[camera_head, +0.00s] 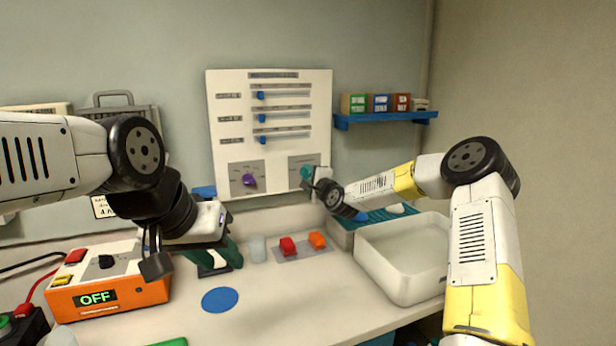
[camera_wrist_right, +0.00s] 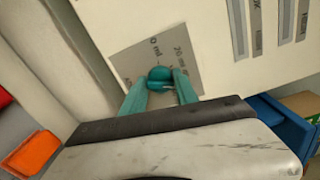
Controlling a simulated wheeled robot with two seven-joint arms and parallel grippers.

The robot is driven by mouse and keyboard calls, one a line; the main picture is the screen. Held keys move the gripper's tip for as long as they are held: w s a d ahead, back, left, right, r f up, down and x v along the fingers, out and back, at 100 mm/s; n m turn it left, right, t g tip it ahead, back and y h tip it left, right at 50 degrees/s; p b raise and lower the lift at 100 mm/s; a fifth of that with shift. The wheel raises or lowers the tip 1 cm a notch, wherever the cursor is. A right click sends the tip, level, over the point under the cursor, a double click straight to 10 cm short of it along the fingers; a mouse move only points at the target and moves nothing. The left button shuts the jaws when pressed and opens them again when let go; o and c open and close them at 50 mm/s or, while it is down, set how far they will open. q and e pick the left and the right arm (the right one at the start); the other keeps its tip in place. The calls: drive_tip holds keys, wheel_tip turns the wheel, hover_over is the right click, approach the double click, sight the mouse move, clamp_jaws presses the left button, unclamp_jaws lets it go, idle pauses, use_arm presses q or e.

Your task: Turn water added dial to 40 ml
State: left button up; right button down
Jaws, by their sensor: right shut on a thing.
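The white panel (camera_head: 219,120) on the back wall carries a purple dial (camera_head: 249,181) at lower left and a teal dial (camera_head: 306,172) at lower right. In the right wrist view, the teal dial (camera_wrist_right: 160,74) sits on a grey plate (camera_wrist_right: 137,58) with marks reading 0 ml and 20 ml; another mark at left is partly hidden. My right gripper (camera_wrist_right: 161,84) has its two teal fingers on either side of this dial and is shut on it. I cannot tell the dial's exact setting. My left gripper (camera_head: 221,264) hangs over the counter, its green fingers apart.
Three sliders sit higher on the panel. An orange box reading OFF (camera_head: 132,291) stands at left. A red block (camera_head: 288,246), an orange block (camera_head: 317,240) and a blue disc (camera_head: 220,300) lie on the counter (camera_head: 285,300). A white bin (camera_head: 390,275) stands at right, below a blue shelf (camera_head: 385,119).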

idle(0.4)
drive_tip(key=c, duration=0.9)
unclamp_jaws()
drive_tip(key=shift+c, duration=0.2)
drive_tip(key=shift+s, duration=0.1)
drive_tip(key=v, duration=0.7)
drive_tip(key=shift+s+d, duration=0.15)
drive_tip(key=shift+s, duration=0.15)
